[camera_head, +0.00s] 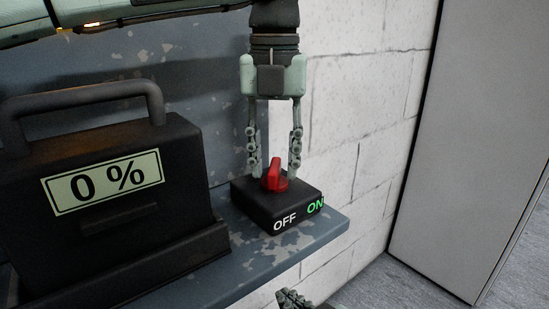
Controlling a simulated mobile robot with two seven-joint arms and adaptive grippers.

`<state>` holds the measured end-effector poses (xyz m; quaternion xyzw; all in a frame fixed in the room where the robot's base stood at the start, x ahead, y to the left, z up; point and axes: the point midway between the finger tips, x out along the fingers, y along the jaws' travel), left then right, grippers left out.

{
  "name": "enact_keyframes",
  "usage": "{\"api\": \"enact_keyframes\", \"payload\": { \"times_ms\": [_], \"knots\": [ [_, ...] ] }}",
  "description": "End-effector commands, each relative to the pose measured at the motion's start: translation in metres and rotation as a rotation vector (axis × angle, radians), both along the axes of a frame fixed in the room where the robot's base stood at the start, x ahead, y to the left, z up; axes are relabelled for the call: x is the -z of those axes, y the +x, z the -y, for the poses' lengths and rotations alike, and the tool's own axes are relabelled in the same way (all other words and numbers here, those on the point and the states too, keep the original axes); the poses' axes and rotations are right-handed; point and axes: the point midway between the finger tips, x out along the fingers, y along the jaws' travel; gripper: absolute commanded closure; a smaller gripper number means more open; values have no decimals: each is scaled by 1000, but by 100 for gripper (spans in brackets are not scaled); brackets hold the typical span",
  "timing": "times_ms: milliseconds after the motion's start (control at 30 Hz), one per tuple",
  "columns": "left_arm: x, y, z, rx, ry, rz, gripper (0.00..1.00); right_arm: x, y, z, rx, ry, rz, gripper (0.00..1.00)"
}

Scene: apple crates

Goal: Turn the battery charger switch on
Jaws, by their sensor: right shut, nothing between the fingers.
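The switch is a black box (258,208) with a red knob (273,181) on top and the labels OFF and ON on its front face. The knob's ridge stands up, and which label it points to is hard to tell. My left gripper (274,170) points down over the box, open, with one finger on each side of the knob; whether they touch it is unclear. The black battery charger (110,200) at the left has a handle and a display reading 0 %. My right gripper (293,299) is shut and empty, partly in view at the bottom edge.
A blue-grey worn shelf (262,258) carries the charger and the switch box, and its right end lies just beyond the box. A white block wall (345,130) stands behind. A grey panel (465,120) rises at the right above a grey floor (415,290).

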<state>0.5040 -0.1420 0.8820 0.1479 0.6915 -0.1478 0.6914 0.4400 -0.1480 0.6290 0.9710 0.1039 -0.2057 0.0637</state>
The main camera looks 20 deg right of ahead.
Motion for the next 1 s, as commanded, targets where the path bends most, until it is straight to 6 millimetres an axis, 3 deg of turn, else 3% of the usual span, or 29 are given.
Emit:
{"api": "enact_keyframes", "payload": {
  "times_ms": [167, 600, 800, 1000],
  "knots": [
    [-18, 0, 0, 0, -1, 3, 66, 0, 0, -1, 0, 2, 0, 100],
    [-104, 0, 1, -2, -1, 2, 66, 0, -1, -1, 0, 5, 0, 100],
    [-119, 0, 0, 0, 0, 0, 66, 0, -1, -1, 0, 5, 0, 100],
    [-120, 0, 0, 0, 0, 0, 66, 0, -1, -1, 0, 5, 0, 100]
  ]
}}
